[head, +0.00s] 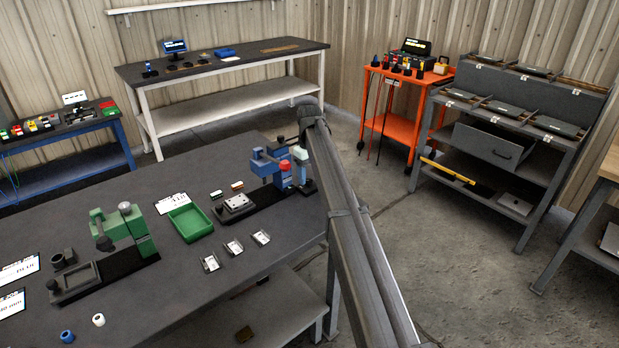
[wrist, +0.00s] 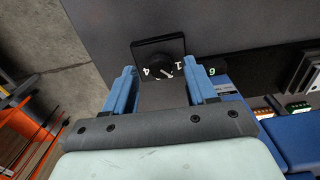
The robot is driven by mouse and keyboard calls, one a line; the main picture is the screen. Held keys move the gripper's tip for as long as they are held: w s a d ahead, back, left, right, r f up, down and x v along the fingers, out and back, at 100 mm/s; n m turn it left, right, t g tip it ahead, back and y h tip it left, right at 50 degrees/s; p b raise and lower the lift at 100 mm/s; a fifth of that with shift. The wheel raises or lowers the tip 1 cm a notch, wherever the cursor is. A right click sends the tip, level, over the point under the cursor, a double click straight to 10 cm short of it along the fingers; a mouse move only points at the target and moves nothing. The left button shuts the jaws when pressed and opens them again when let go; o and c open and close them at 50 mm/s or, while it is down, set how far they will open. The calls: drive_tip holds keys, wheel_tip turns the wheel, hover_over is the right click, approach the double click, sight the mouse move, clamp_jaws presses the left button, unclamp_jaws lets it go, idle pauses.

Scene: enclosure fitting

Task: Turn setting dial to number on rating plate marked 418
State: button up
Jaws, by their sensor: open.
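The setting dial (wrist: 161,64), a round black knob on a square black plate, shows at the top of the wrist view. White figures 4 and 1 stand at its left and right, and a short white line shows at its lower right. My gripper (wrist: 159,70) has its two blue fingers apart, one on each side of the dial; I cannot tell whether they touch it. I cannot make out the dial in the head view, where my arm hides part of the bench. No rating plate marked 418 can be read in either view.
The dark bench (head: 190,295) holds a blue fixture (head: 284,165), a green press (head: 125,230), a green tray (head: 187,223) and several small metal parts. An orange cart (head: 392,120) stands behind.

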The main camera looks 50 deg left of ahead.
sight(308, 180)
wheel_tip(308, 180, up, 12)
drive_tip(key=shift+r, duration=0.15)
idle(0.3)
drive_tip(key=f+n, duration=0.2)
drive_tip(key=f, duration=0.2)
drive_tip(key=f+n, duration=0.2)
drive_tip(key=f, duration=0.3)
drive_tip(key=f+n, duration=0.2)
drive_tip(key=f, duration=0.3)
drive_tip(key=shift+a, duration=0.25)
idle(0.5)
clamp_jaws()
idle(0.5)
